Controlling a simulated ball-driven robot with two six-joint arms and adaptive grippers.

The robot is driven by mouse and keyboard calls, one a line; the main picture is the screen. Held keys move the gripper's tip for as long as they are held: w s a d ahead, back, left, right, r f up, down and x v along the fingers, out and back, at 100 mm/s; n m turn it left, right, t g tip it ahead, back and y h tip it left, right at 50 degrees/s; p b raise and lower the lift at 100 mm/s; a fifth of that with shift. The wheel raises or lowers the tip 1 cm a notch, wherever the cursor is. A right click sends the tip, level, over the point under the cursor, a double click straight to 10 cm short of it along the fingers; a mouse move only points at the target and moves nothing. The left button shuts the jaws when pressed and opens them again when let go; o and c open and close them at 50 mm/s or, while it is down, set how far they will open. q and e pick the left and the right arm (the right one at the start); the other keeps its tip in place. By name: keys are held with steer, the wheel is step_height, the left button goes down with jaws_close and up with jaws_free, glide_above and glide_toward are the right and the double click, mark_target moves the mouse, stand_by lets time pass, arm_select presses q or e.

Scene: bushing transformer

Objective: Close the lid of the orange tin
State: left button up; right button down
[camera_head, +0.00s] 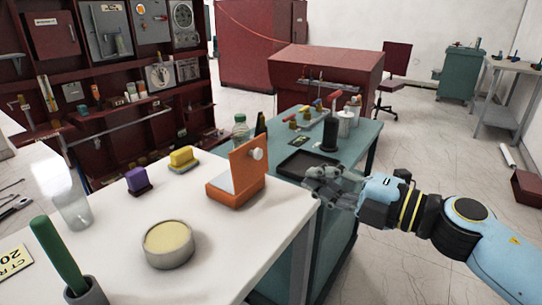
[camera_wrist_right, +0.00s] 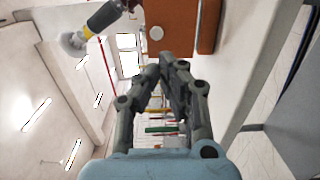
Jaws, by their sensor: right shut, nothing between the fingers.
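The orange tin (camera_head: 235,197) stands near the right edge of the white table. Its lid (camera_head: 246,168) stands up, open, with a pale round knob (camera_head: 257,154) on the side facing my right gripper. My right gripper (camera_head: 318,184) is shut and empty, to the right of the tin and apart from it, beyond the table's edge. In the right wrist view the shut fingertips (camera_wrist_right: 165,68) are below the orange lid (camera_wrist_right: 175,20) and its knob (camera_wrist_right: 156,33). My left gripper does not show in the head view.
A round tin (camera_head: 168,244), a purple block (camera_head: 138,180), a yellow block (camera_head: 183,158) and a clear bottle (camera_head: 74,205) stand on the white table. A teal bench with a dark tray (camera_head: 300,165) and a black cylinder (camera_head: 330,132) lies behind my right gripper.

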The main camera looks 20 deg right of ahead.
mark_target(260, 158)
steer(key=p+x, duration=0.1)
steer(key=x, duration=0.8)
steer(key=shift+w+a, duration=0.2)
steer(key=shift+w, duration=0.1)
steer(key=shift+w+a, duration=0.25)
steer(key=shift+w, duration=0.1)
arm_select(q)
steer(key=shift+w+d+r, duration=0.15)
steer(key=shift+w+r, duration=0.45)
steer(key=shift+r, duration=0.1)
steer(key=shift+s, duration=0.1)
